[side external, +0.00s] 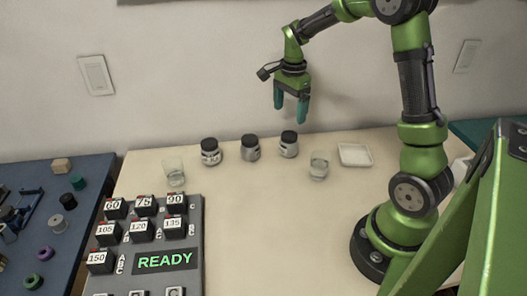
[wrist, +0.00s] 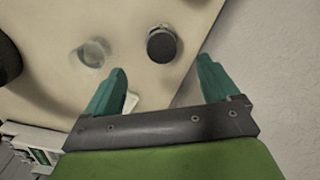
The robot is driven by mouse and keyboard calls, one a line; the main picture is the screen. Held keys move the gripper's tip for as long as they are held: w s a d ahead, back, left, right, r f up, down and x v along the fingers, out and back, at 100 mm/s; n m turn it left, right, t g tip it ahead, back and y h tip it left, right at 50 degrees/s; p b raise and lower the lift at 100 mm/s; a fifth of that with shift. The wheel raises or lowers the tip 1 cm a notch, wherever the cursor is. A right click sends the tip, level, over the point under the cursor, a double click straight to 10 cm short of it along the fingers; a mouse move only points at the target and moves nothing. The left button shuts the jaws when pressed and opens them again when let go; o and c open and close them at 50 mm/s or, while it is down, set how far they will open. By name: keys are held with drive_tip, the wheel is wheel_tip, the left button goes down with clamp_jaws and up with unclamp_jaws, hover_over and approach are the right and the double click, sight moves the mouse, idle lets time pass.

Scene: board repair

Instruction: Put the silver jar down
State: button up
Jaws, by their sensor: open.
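Three small jars with black lids stand upright in a row at the back of the pale table: a left jar (side external: 211,157), a middle jar (side external: 250,152) and a right jar (side external: 288,150). All look greyish or silvery, so I cannot tell which is the silver jar. My gripper (side external: 290,112) is open and empty, with teal fingers pointing down, in the air above the right jar and apart from it. In the wrist view a black-lidded jar (wrist: 162,46) shows just beyond the spread fingertips (wrist: 162,66); its sides are mostly hidden under the lid.
A clear glass (side external: 319,166) stands right of the jars; it also shows in the wrist view (wrist: 92,53). Another glass (side external: 174,174) stands at left. A white tray (side external: 355,155) lies at right. A grey panel (side external: 190,225) with numbered blocks reads READY. The middle front is clear.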

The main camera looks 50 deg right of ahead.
drive_tip(key=s+a+r+n+t, duration=0.2)
drive_tip(key=s+a+r+n, duration=0.1)
drive_tip(key=s+a+n, duration=0.1)
drive_tip(key=s+a+r+n+t+y, duration=0.1)
drive_tip(key=s+a+r+n+t, duration=0.1)
drive_tip(key=s+a+r+n, duration=0.2)
drive_tip(key=s+a+r+n+t+y, duration=0.1)
drive_tip(key=s+a+r+n+t, duration=0.2)
drive_tip(key=s+a+n, duration=0.3)
drive_tip(key=a+n, duration=0.3)
drive_tip(key=a, duration=0.3)
drive_tip(key=shift+r, duration=0.25)
